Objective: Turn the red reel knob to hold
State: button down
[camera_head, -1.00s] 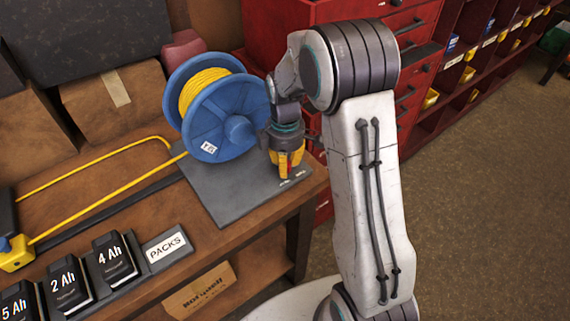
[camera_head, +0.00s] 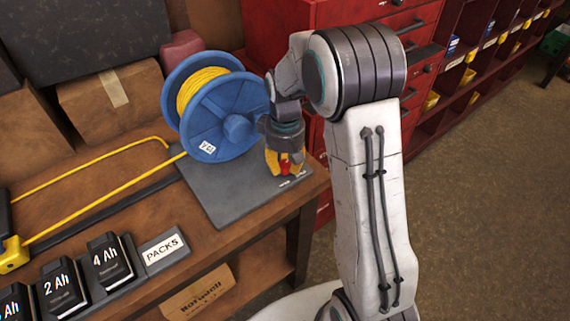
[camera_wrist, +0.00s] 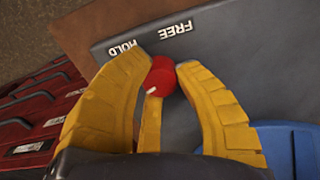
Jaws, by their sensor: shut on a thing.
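The red reel knob (camera_wrist: 161,76) sits on the dark grey base plate (camera_wrist: 245,60). My gripper (camera_wrist: 160,72) has its yellow fingers shut on the knob from both sides. The white "HOLD" label (camera_wrist: 122,48) is beside the left finger's tip, and the "FREE" label (camera_wrist: 175,30) is further right. A small white mark shows at the knob's lower left edge; I cannot tell which label the knob is set to. In the head view my gripper (camera_head: 285,162) points down at the plate's right end, with some red showing between the fingers.
The blue reel (camera_head: 238,128) with yellow line stands on the plate just left of my gripper. Red drawers (camera_head: 285,40) stand behind my arm.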

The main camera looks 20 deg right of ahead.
aim_at(285, 164)
jog(key=shift+s+f+m, duration=0.1)
jog(key=shift+s+m, duration=0.05)
jog(key=shift+m, duration=0.65)
jog(key=c, duration=0.9)
grip_release()
notch_tip(285, 164, up, 12)
jog(key=shift+r, duration=0.1)
dwell(0.4)
